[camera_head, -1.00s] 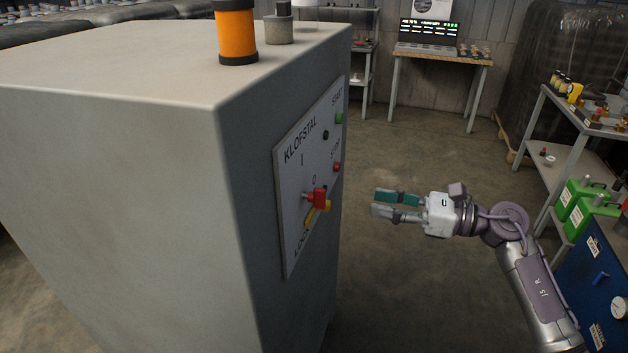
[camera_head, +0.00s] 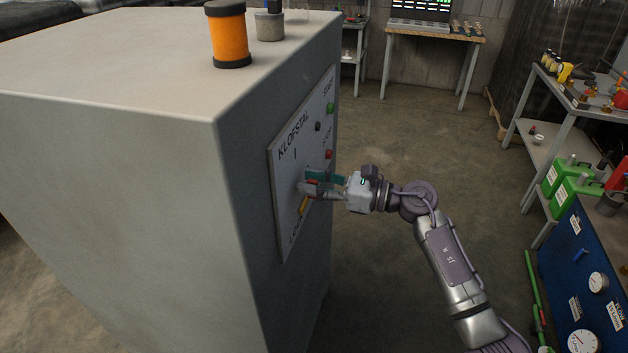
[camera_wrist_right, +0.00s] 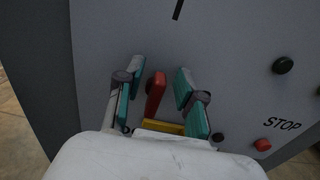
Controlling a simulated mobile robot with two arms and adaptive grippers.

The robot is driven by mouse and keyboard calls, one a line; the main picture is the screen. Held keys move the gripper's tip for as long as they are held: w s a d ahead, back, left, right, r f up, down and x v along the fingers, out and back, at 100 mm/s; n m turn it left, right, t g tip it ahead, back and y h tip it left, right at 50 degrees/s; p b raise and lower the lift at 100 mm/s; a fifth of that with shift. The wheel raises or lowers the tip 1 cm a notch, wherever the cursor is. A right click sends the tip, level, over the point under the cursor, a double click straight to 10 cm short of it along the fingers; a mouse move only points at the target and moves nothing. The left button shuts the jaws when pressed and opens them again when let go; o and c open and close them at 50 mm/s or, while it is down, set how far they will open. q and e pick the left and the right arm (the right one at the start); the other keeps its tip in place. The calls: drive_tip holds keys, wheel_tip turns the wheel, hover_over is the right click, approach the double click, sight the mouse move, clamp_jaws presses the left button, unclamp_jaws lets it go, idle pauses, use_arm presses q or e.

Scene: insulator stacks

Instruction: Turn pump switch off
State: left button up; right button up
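The pump control panel (camera_head: 287,150) is on the side of a large grey cabinet. Its red switch handle (camera_wrist_right: 155,94) shows in the right wrist view, tilted slightly, with a yellow part (camera_wrist_right: 160,127) below it. My right gripper (camera_head: 307,182) is at the switch in the head view and partly hides it. In the wrist view the right gripper (camera_wrist_right: 157,85) is open, with one teal-padded finger on each side of the red handle and visible gaps. My left gripper is not in view.
The panel also has a green button (camera_head: 330,107), a black knob (camera_wrist_right: 283,65) and a red STOP button (camera_wrist_right: 262,145). An orange cylinder (camera_head: 228,35) stands on the cabinet. A blue unit with gauges (camera_head: 585,270) is at right. Floor between is clear.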

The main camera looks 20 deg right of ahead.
clamp_jaws()
drive_tip(key=shift+m, duration=0.3)
drive_tip(key=m, duration=0.2)
drive_tip(key=shift+w+d+m, duration=0.2)
drive_tip(key=shift+m, duration=0.1)
drive_tip(key=m+p, duration=0.1)
drive_tip(key=m, duration=0.1)
drive_tip(key=shift+w+d+m, duration=0.1)
drive_tip(key=shift+w+m, duration=0.05)
drive_tip(key=shift+m, duration=0.25)
drive_tip(key=m, duration=0.2)
drive_tip(key=m+p, duration=0.1)
drive_tip(key=m, duration=0.1)
drive_tip(key=m+p, duration=0.1)
drive_tip(key=m, duration=0.1)
drive_tip(key=shift+w+d+f, duration=0.2)
drive_tip(key=shift+w+f, duration=0.1)
drive_tip(key=shift+f, duration=0.05)
drive_tip(key=m+p, duration=0.1)
drive_tip(key=m, duration=0.2)
drive_tip(key=f+m+p, duration=0.1)
drive_tip(key=m, duration=0.1)
drive_tip(key=shift+m+p, duration=0.3)
drive_tip(key=shift+m, duration=0.1)
